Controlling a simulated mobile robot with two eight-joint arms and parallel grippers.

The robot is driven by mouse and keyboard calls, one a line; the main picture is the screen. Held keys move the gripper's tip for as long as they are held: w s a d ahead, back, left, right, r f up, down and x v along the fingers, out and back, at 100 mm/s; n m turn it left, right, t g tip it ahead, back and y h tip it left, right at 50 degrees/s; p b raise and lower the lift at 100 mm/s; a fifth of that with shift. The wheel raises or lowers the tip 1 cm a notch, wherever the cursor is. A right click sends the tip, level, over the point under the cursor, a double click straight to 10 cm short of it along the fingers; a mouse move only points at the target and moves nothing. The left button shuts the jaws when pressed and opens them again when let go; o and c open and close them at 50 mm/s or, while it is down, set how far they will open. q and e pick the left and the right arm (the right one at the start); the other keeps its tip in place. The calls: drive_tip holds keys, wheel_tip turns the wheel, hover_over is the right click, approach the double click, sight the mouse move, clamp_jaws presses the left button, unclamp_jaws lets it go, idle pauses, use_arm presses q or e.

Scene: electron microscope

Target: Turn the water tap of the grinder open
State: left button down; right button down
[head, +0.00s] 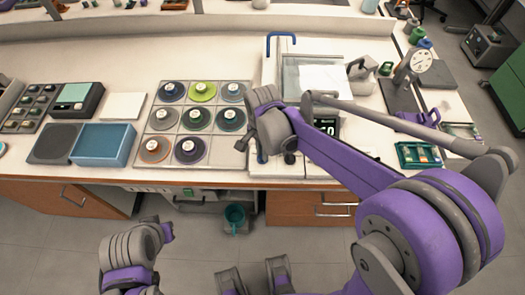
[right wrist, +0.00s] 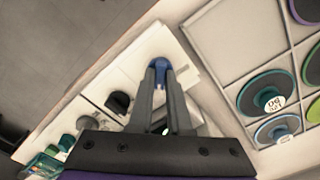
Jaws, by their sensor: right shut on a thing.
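The grinder (head: 275,95) is a white-topped machine on the bench, right of the disc rack, with a blue bent pipe at its back. My right gripper (right wrist: 160,72) is shut on a small blue tap handle (right wrist: 160,63) at the machine's edge. In the head view my right wrist covers most of this spot, and only a bit of blue shows below it. How far the tap is turned cannot be told. My left arm's end (head: 130,255) is low at the left, in front of the bench, and its fingers cannot be made out.
A rack (head: 165,125) of coloured discs stands close to the left of the right gripper. A black knob (right wrist: 118,102) is beside the tap. A blue tray (head: 103,145) lies farther left. A teal cup (head: 235,216) is below the bench edge. A dial gauge (head: 421,61) stands at the right.

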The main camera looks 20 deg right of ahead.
idle(0.3)
drive_tip(key=c, duration=0.9)
unclamp_jaws()
drive_tip(key=shift+o, duration=0.2)
wheel_tip(320, 180, up, 11)
drive_tip(key=p, duration=0.1)
drive_tip(key=shift+f, duration=0.1)
drive_tip(key=s+d+n+t+p, duration=0.2)
drive_tip(key=s+d+n, duration=0.1)
drive_tip(key=s+n, duration=0.3)
drive_tip(key=s+d+f+n+t+p, duration=0.1)
drive_tip(key=s+d+n+t+p, duration=0.1)
drive_tip(key=s+n, duration=0.4)
drive_tip(key=s+d+t, duration=0.1)
drive_tip(key=s, duration=0.1)
drive_tip(key=shift+s+d+f+p, duration=0.2)
drive_tip(key=shift+s+f+p, duration=0.05)
drive_tip(key=shift+s+p, duration=0.05)
